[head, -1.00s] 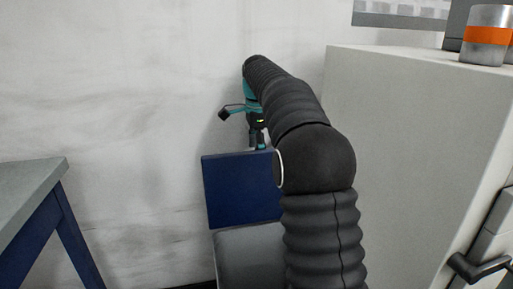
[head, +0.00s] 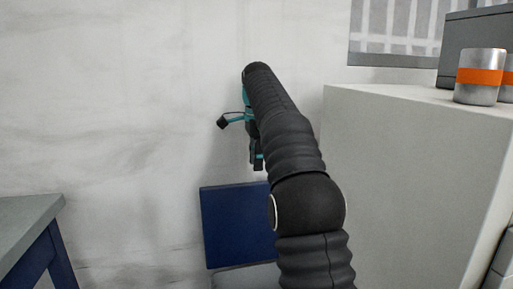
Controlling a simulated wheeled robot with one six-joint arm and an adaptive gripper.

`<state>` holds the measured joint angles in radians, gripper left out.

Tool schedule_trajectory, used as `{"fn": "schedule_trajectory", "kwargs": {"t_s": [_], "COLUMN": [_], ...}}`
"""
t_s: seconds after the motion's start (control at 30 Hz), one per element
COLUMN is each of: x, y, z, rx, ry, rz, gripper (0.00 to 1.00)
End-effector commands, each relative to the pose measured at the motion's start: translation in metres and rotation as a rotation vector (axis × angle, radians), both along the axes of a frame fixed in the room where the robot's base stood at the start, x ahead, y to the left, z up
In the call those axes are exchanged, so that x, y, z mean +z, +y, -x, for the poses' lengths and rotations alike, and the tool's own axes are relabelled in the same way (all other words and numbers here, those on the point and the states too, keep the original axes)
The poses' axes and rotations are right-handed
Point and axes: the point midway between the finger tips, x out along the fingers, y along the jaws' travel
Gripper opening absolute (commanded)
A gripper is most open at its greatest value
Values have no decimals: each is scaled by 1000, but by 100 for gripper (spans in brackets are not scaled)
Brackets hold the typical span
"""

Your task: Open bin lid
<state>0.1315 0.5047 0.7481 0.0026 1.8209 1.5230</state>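A dark blue flat panel (head: 233,228), which looks like the bin lid, stands roughly upright near the wall, low in the middle of the head view. Below it is a strip of a grey surface (head: 245,278), apparently part of the bin, cut off by the bottom edge. My gripper (head: 257,166) points down just above the panel's top edge, with a small gap in the picture. My arm covers the panel's right side and much of the gripper. I see nothing held, and the finger spacing is not clear.
A large pale cabinet (head: 410,170) stands close on the right, with orange-banded metal cans (head: 479,77) and a grey box (head: 478,45) on top. A grey-topped table (head: 28,217) with blue legs is at the left. Floor-level space between is mostly out of view.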

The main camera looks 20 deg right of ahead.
Motion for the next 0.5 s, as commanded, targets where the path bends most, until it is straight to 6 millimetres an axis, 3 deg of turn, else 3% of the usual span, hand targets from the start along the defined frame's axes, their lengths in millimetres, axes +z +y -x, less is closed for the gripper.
{"fn": "schedule_trajectory", "kwargs": {"t_s": [0.2,0.5], "x": [24,38], "y": [0,0], "z": [1,4], "rx": [0,0], "ry": [-4,-4], "rz": [0,0], "gripper": [37,37]}}
